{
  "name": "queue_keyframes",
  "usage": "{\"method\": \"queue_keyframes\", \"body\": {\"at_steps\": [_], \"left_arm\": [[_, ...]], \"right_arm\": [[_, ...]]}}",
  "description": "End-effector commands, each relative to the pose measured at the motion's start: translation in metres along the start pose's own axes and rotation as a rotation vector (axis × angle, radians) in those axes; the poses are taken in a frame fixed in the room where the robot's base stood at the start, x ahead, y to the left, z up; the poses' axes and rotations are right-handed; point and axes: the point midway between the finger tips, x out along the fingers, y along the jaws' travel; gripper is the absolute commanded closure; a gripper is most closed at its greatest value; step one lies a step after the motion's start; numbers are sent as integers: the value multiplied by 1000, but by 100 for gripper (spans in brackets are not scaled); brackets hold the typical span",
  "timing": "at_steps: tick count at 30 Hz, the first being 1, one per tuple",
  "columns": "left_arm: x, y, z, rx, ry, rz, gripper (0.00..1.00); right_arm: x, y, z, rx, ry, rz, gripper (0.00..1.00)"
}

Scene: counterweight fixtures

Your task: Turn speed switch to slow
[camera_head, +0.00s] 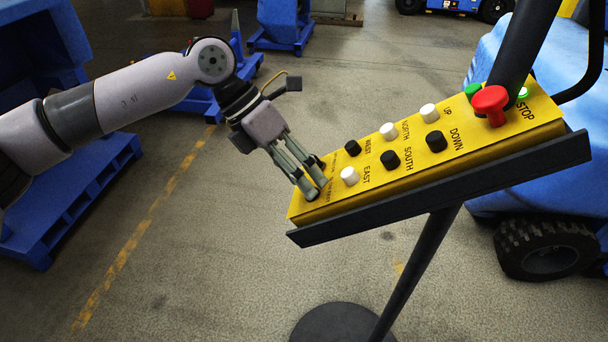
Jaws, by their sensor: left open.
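A yellow control box (405,180) sits tilted on a dark stand, with its long face toward me. It carries white and black buttons labelled WEST, EAST, NORTH, SOUTH, UP and DOWN, and a red STOP knob (489,103) at its right end. My left gripper (316,188) is at the left end of the box, with its fingertips at the panel face beside the EAST button (349,176). The fingers are open. The speed switch is hidden behind the fingers, so its setting cannot be seen. Small lettering shows beside them. My right gripper is not in view.
The stand's pole (418,265) runs down to a round dark base (343,325). A blue vehicle (500,170) with a black tyre stands close on the right. Blue pallets (75,200) lie at left. The floor between is clear.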

Motion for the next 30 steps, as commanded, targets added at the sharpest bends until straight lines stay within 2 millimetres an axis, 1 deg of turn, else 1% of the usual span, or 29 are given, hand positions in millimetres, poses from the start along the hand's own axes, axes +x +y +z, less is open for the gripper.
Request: {"method": "queue_keyframes", "body": {"at_steps": [3,6,14,30], "left_arm": [[10,0,0,0,1,0,48],[14,0,0,0,0,0,48],[16,0,0,0,0,0,48],[15,0,0,0,0,1,84]], "right_arm": [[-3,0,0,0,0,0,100],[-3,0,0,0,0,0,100],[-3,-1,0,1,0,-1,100],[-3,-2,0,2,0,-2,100]]}}
